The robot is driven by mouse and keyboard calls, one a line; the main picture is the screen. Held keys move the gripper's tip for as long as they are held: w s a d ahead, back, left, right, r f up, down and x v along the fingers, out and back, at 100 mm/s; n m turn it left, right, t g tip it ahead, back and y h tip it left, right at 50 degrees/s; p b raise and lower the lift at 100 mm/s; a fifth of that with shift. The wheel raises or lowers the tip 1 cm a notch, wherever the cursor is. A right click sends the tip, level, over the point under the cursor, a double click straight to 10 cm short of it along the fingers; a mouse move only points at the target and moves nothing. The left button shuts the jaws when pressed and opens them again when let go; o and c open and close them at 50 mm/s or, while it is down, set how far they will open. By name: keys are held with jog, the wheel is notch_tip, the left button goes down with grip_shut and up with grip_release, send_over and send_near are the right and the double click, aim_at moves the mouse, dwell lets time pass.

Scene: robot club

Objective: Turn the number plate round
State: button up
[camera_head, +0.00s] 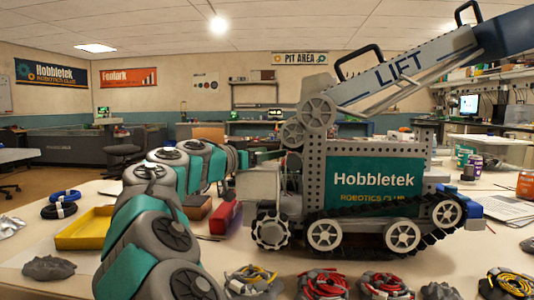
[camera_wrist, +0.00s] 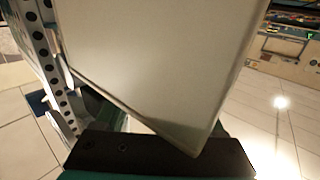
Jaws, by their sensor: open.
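A pale, blank plate (camera_wrist: 155,60), which I take to be the number plate, fills the middle of the wrist view. It stands tilted there, with no digits showing on this face. In the head view a pale panel (camera_head: 258,187) at the left end of the tracked robot (camera_head: 370,180) looks like the same plate. My gripper (camera_head: 267,155) is open beside the top of that panel, close to the robot's left end. One dark finger (camera_wrist: 160,155) crosses the bottom of the wrist view, near the plate's lower corner. Whether it touches the plate I cannot tell.
The robot carries a LIFT boom (camera_head: 400,75) rising to the right. A yellow tray (camera_head: 84,230), a red box (camera_head: 226,217) and dark and blue rings (camera_head: 60,209) lie on the table to the left. Several wire coils (camera_head: 325,284) line the front edge.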

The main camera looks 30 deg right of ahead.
jog(key=shift+c, duration=0.4)
grip_shut()
jog(key=t+b, duration=0.1)
jog(key=n+t+y+b, duration=0.1)
jog(key=b, duration=0.1)
jog(key=shift+w+a+f+n, duration=0.1)
jog(key=shift+f+n, duration=0.2)
jog(key=shift+w+a+r+n+t+y+b, duration=0.15)
jog(key=shift+n+t+y+b, duration=0.15)
jog(key=shift+n+t+b, duration=0.25)
jog(key=shift+w+d+r+n+t+y+b, duration=0.15)
jog(key=shift+n+t+y+b, duration=0.15)
jog(key=shift+t, duration=0.35)
jog(key=shift+a, duration=0.1)
